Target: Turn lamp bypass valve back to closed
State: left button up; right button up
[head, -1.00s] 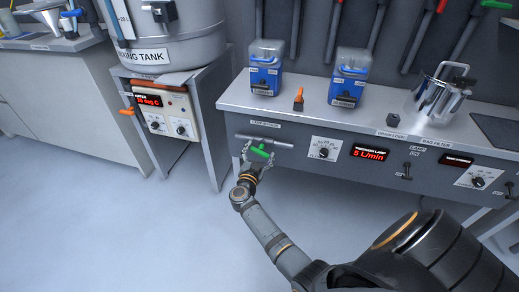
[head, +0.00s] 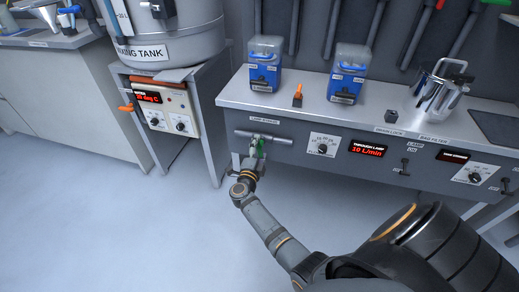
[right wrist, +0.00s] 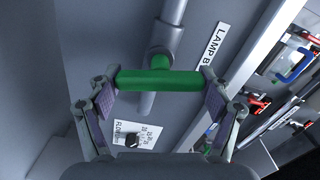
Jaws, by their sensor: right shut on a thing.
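The lamp bypass valve has a green handle (right wrist: 158,80) on a grey pipe (right wrist: 172,38) fixed to the bench front. In the head view the green handle (head: 261,148) now stands upright, across the horizontal pipe (head: 264,137). My right gripper (head: 256,158) is at the valve, and in the right wrist view my right gripper's fingers (right wrist: 157,97) are shut on the two ends of the green handle. The label "LAMP B..." (right wrist: 214,45) sits beside it, partly hidden. My left gripper is not in view.
The through lamp display (head: 367,150) reads 10 L/min. A dial (head: 322,145) is right of the valve. On the bench stand two blue units (head: 264,65), an orange-handled switch (head: 297,95) and a steel pot (head: 437,88). The floor in front is clear.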

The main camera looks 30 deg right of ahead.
jog(key=shift+f+m, duration=0.2)
jog(key=shift+m, duration=0.9)
jog(key=o, duration=1.1)
jog(key=shift+r, duration=0.1)
jog(key=shift+s+a, duration=0.1)
jog(key=v, duration=0.7)
jog(key=shift+s+a, duration=0.1)
jog(key=shift+s, duration=0.05)
